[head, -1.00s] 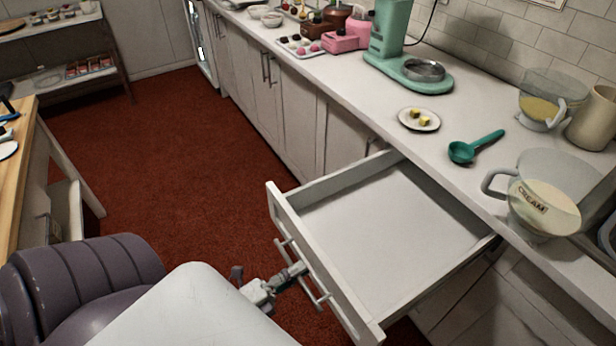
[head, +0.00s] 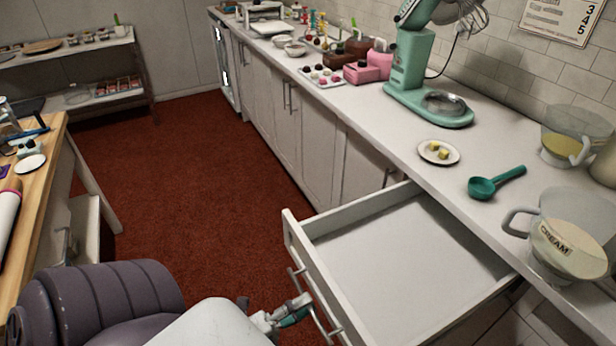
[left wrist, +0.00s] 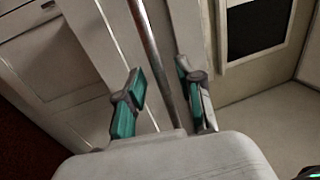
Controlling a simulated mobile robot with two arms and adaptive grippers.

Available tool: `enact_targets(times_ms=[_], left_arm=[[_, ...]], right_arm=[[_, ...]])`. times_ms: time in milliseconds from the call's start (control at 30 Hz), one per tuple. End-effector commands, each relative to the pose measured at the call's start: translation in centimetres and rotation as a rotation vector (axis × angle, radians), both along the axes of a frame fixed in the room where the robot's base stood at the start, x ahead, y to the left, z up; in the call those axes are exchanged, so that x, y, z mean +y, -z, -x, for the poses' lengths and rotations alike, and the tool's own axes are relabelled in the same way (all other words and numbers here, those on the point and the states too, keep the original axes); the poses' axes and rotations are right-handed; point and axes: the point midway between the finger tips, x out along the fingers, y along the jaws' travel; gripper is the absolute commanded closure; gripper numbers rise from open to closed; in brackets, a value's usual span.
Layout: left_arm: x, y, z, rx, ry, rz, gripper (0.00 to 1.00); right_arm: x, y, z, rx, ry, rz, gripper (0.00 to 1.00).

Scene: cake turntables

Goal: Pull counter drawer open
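The white counter drawer (head: 405,255) stands pulled far out of the counter, and its inside is empty. Its bar handle (head: 296,279) runs along the front panel. My left gripper (head: 298,309) is at the handle in the head view. In the left wrist view, the gripper's two teal-padded fingers (left wrist: 160,72) are spread, with the metal handle bar (left wrist: 150,40) passing between them. Gaps show between the bar and both fingers. My right gripper is not in view.
The counter above holds a cream jug (head: 565,245), a teal scoop (head: 492,184), a small plate (head: 438,152) and a teal mixer (head: 425,80). A wooden table (head: 40,190) stands at the left. Red floor (head: 190,180) between them is clear.

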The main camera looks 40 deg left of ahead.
Motion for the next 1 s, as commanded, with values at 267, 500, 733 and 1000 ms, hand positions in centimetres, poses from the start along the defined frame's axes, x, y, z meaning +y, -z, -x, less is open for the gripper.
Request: enact_targets(times_ms=[267, 500, 733, 1000], left_arm=[[2.0, 1.3, 5.6, 0.008, -0.002, -0.001, 0.63], [3.2, 2.0, 8.9, 0.004, -0.002, 0.001, 0.63], [3.5, 2.1, 9.8, 0.002, -0.001, 0.0, 0.63], [3.5, 2.1, 9.7, 0.002, -0.001, 0.0, 0.63]], right_arm=[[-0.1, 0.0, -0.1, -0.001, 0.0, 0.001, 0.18], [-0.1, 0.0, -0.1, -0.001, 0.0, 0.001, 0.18], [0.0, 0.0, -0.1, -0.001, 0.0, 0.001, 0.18], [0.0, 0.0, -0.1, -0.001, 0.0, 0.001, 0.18]])
